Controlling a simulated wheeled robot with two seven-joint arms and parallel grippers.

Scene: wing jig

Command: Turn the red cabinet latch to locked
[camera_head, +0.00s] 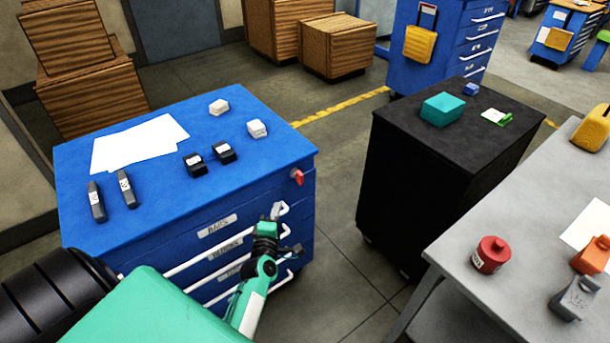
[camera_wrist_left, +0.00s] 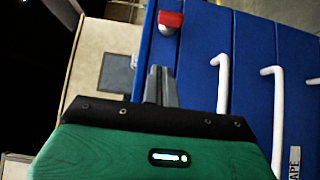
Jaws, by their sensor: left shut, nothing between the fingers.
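The red latch (camera_head: 298,177) is on the front face of the blue cabinet (camera_head: 250,107), near its top right corner. In the left wrist view the red latch (camera_wrist_left: 170,20) shows near the top, on the blue front. My left gripper (camera_head: 283,212) is in front of the cabinet's right side, a little below the latch and apart from it. In the left wrist view my left gripper (camera_wrist_left: 160,72) has its fingers together with nothing between them, pointing toward the latch. My right gripper is not in view.
White drawer handles (camera_wrist_left: 222,82) stick out of the cabinet front beside my left gripper. Small boxes and papers (camera_head: 135,143) lie on the cabinet top. A black cabinet (camera_head: 400,190) stands to the right across a floor gap. A grey table (camera_head: 470,270) is at the far right.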

